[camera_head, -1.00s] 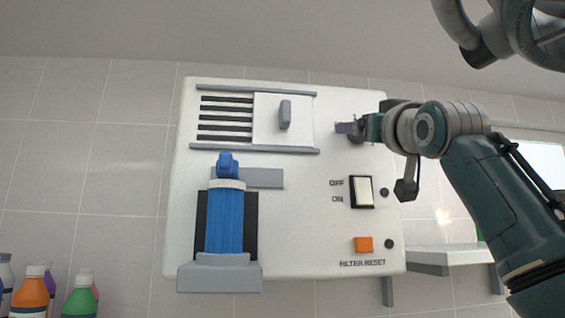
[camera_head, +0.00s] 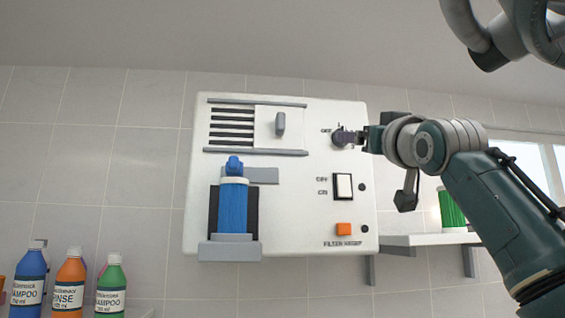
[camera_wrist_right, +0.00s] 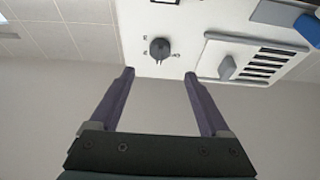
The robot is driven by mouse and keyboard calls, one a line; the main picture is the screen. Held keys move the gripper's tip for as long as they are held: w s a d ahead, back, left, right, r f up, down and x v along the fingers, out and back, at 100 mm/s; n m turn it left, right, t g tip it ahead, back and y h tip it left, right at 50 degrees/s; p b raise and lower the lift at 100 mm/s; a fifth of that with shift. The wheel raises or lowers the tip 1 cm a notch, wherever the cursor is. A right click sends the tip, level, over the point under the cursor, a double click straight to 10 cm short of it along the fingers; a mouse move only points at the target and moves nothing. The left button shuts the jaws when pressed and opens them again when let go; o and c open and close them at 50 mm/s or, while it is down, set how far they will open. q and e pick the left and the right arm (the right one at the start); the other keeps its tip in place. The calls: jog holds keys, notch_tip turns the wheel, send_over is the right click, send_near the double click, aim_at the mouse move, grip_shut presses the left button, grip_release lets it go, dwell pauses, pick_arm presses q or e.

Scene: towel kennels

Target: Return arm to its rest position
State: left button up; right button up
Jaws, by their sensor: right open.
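My right gripper (camera_head: 372,139) is in front of the upper right of a white wall-mounted panel (camera_head: 300,180), beside a dark round knob (camera_head: 343,137). In the right wrist view its two fingers (camera_wrist_right: 160,85) stand wide apart with nothing between them. The knob (camera_wrist_right: 160,48) shows beyond the fingertips, and the gripper appears clear of it. My left gripper is not in view.
The panel carries a sliding cover (camera_head: 279,126), a blue cartridge (camera_head: 233,207), a rocker switch (camera_head: 343,187) and an orange button (camera_head: 344,229). A shelf (camera_head: 425,240) with a green item (camera_head: 451,209) is at right. Bottles (camera_head: 70,285) stand lower left.

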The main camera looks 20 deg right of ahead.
jog(key=shift+w, duration=0.15)
jog(key=s+a+f+n+g+y, duration=0.1)
jog(key=s+a+f+g, duration=0.2)
jog(key=f, duration=0.8)
jog(key=s+a+f+n+g+y, duration=0.1)
jog(key=s+a+f+g, duration=0.15)
jog(key=f, duration=0.95)
jog(key=s+a+f+n+g+y, duration=0.1)
jog(key=s+a+f+g+y, duration=0.2)
jog(key=f, duration=0.8)
jog(key=s+a+f+n+g, duration=0.1)
jog(key=s+a+f+g, duration=0.15)
jog(key=s+f, duration=0.4)
jog(key=s+a+f+g, duration=0.1)
jog(key=s+f+g, duration=0.2)
jog(key=s+f, duration=0.3)
jog(key=s+a+f+g+p, duration=0.15)
jog(key=s+g, duration=0.25)
jog(key=s, duration=1.1)
notch_tip(320, 180, up, 21)
jog(key=p, duration=2.1)
jog(key=shift+w+a+n, duration=0.3)
jog(key=shift+w, duration=0.1)
